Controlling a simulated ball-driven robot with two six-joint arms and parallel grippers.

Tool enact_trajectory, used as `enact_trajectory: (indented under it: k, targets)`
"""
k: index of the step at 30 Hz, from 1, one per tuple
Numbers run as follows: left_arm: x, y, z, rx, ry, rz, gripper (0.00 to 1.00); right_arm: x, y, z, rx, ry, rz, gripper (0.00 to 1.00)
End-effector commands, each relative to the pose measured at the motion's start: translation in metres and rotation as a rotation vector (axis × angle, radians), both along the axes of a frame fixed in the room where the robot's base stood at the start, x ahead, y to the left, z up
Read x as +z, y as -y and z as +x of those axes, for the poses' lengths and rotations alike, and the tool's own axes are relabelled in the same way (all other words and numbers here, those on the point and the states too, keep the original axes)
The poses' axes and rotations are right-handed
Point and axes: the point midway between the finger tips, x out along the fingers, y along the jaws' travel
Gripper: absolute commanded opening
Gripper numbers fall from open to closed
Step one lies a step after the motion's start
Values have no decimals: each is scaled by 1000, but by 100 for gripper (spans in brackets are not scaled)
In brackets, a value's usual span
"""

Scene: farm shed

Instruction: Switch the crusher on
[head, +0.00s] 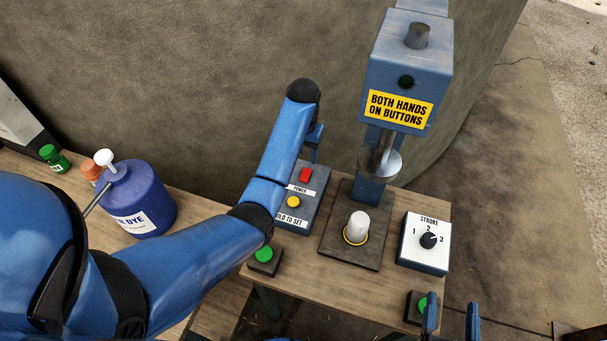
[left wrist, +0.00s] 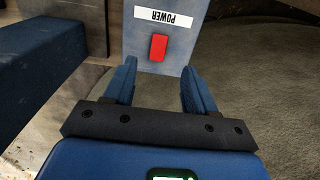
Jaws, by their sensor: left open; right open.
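The crusher (head: 408,62) is a blue press with a yellow sign, above a dark base plate. To its left is a grey-blue control box (head: 313,208) with a red power switch (head: 305,175) and a yellow button (head: 293,202). The red switch (left wrist: 158,48) also shows in the left wrist view, ahead of and between my spread left fingers (left wrist: 159,68). My left gripper (head: 315,142) is open and empty by the box's far end, partly hidden by its arm. My right gripper (head: 451,312) is open and empty near the front right green button. I cannot tell the switch's position.
A white piece (head: 358,227) stands on the base plate. A stroke dial box (head: 424,242) is to the right. Green buttons stand at the front left (head: 264,256) and front right (head: 424,303). A blue dye jar (head: 138,200) stands left, beyond my left arm.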

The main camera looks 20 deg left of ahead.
Motion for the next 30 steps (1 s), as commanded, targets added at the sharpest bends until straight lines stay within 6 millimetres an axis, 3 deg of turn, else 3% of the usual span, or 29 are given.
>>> enact_trajectory:
  k: [5, 19, 30]
  targets:
    - [-16, 0, -2, 1, -11, 0, 55, 3, 0, 0, 0, 0, 0, 74]
    - [-87, 0, -2, 0, -8, 0, 55, 10, 0, 0, 0, 0, 0, 74]
    - [-106, 0, -2, 0, -4, 0, 55, 11, 0, 0, 0, 0, 0, 74]
